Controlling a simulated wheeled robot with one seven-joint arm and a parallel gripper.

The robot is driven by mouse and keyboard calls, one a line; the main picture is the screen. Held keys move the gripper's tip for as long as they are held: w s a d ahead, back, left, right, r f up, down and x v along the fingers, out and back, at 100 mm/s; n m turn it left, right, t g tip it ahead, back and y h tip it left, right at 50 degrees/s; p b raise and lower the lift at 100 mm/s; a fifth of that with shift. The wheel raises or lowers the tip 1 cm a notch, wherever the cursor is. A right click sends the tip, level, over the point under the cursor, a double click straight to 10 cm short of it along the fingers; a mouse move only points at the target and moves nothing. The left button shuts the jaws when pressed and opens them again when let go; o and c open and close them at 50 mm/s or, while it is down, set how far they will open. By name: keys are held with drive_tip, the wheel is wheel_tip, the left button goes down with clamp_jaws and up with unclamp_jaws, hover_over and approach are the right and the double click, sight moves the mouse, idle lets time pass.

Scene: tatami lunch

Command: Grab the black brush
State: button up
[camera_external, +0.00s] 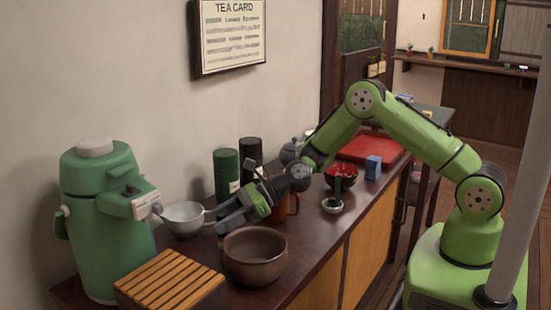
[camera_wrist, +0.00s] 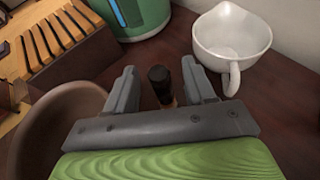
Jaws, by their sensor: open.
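My gripper (camera_external: 222,214) reaches over the dark counter between the brown bowl (camera_external: 255,258) and the white spouted bowl (camera_external: 184,219). In the wrist view my gripper (camera_wrist: 158,69) is open. A small dark-topped object, apparently the black brush (camera_wrist: 159,77), shows between the two fingers. Its top is black and a tan part shows below it. I see a gap on both sides of it, so the fingers seem not to press on it. Its lower part is hidden by the gripper body. In the external view I cannot make the brush out.
The brown bowl is close on one side and the white spouted bowl (camera_wrist: 230,35) on the other. A green dispenser (camera_external: 105,225) and a slatted wooden box (camera_external: 172,283) stand at the left. Canisters (camera_external: 226,170), an orange mug (camera_external: 290,204) and a red-black bowl (camera_external: 341,176) stand farther back.

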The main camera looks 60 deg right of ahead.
drive_tip(key=shift+w+a+f, duration=0.15)
drive_tip(key=shift+w+a, duration=0.1)
